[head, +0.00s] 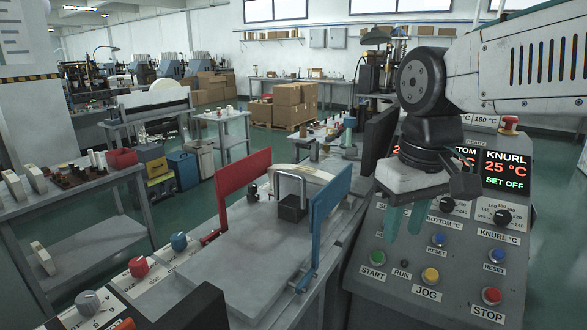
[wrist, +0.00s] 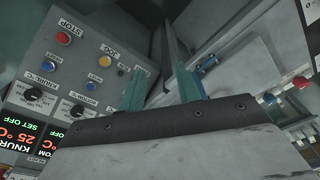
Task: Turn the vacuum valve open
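No control with a readable vacuum label shows, so I cannot tell which one is the vacuum valve. A red knob (head: 138,267), a blue knob (head: 179,242) and a grey dial (head: 88,303) sit on the strip at the lower left of the head view. My gripper (head: 406,222) has two teal fingers pointing down, held apart with nothing between them. It hangs in front of the left part of the control panel (head: 345,305), well right of those knobs. In the wrist view my gripper (wrist: 160,78) is also open and empty.
A red plate (head: 243,190) and a blue plate (head: 325,215) stand upright beside the grey machine top (head: 215,262). The panel carries a green START button (head: 377,258), a yellow JOG button (head: 430,275) and a red STOP button (head: 491,296).

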